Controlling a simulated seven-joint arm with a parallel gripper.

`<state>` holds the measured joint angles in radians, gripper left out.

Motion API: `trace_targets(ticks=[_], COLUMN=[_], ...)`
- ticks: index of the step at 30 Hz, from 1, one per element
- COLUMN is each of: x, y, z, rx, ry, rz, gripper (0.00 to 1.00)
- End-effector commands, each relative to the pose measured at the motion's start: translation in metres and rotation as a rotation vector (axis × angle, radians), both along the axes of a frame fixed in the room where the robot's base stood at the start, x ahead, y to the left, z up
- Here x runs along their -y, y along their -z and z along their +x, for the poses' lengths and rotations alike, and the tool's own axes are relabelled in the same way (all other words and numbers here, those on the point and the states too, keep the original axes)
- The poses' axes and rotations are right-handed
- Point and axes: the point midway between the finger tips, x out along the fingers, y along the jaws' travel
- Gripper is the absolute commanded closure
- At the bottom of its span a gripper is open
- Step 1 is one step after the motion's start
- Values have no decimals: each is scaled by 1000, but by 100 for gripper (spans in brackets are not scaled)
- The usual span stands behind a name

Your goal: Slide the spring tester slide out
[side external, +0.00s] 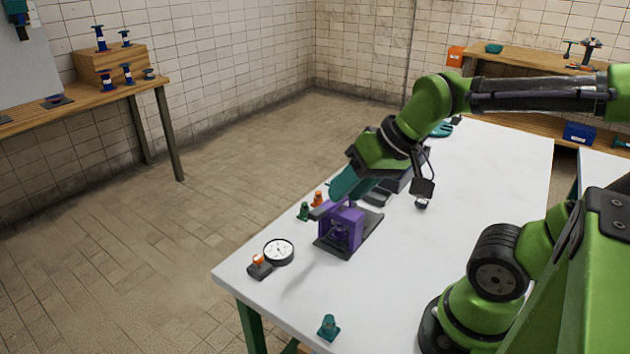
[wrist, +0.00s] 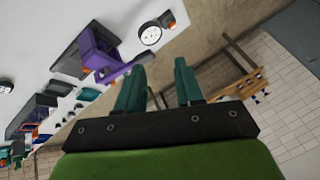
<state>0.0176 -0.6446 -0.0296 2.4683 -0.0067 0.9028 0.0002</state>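The spring tester is a purple block-like body (side external: 341,228) on a dark base plate (side external: 370,225), near the front edge of the white table. A dark grey bar (side external: 321,211) sticks out at its upper left; I take this to be the slide, but cannot be sure. In the wrist view the purple body (wrist: 97,52) is at the upper left, and the grey bar (wrist: 118,72) reaches toward the left finger. My gripper (side external: 343,187) is just above the tester. Its teal fingers are apart and empty in the wrist view (wrist: 161,68). Contact with the bar cannot be told.
A round dial gauge (side external: 278,252) with an orange-topped piece (side external: 258,264) stands in front of the tester. Small green (side external: 304,211) and orange (side external: 318,198) pieces sit beside it. A teal piece (side external: 328,327) stands at the near edge. The table's right side is largely clear.

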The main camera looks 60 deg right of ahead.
Motion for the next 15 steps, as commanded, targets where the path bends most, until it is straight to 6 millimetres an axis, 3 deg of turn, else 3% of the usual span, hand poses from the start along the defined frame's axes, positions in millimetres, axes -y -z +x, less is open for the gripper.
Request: trace_targets(ticks=[5,9,15], x=[48,101,169], y=[13,26,41], z=[41,68,87], rx=[-195,-364,-543], ry=[205,468,872], rz=[62,111,135], gripper=[51,51,51])
